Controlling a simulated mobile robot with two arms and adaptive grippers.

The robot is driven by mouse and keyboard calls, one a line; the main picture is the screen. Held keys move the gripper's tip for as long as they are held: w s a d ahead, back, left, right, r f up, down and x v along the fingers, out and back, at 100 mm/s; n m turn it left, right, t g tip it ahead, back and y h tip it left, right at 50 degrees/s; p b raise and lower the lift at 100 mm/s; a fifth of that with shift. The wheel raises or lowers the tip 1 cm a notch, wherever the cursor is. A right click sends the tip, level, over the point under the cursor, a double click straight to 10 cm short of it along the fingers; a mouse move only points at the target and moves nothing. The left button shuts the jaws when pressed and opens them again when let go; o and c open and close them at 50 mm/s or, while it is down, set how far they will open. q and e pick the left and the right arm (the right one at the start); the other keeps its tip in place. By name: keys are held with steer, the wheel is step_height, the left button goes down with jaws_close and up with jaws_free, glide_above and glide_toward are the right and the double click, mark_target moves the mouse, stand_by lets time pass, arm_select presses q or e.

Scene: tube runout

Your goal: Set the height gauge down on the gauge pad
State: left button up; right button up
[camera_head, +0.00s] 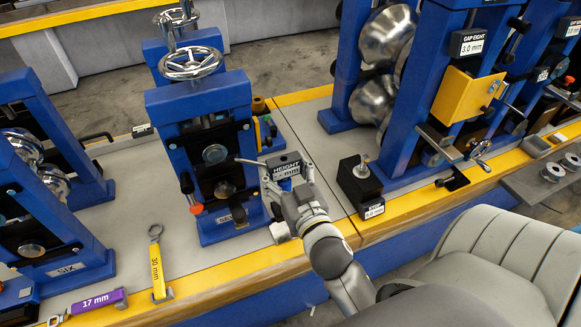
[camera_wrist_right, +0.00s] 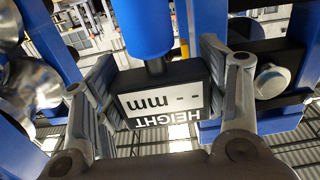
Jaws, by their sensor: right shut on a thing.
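The height gauge (camera_head: 286,168) is a dark block with a white label reading HEIGHT and mm. My right gripper (camera_head: 285,174) is shut on it and holds it in front of the blue roller stand (camera_head: 212,150). In the right wrist view the gauge (camera_wrist_right: 165,92) sits between the two grey fingers, its label upside down, with a blue cylinder on its far side. A small pale block (camera_head: 281,232) lies below the gripper at the bench's yellow edge; I cannot tell whether it is the gauge pad. My left gripper is out of view.
A black block labelled mm (camera_head: 359,184) stands right of my gripper. A yellow 30 mm tag (camera_head: 157,270) and a purple 17 mm tag (camera_head: 97,303) lie at the front left. Bare grey bench (camera_head: 150,200) lies left of the stand. Blue stands with steel rollers rise at the right.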

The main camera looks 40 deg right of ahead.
mark_target(285, 187)
steer(key=shift+f+b, duration=1.8)
steer(key=shift+f, duration=0.8)
steer(key=shift+f, duration=0.2)
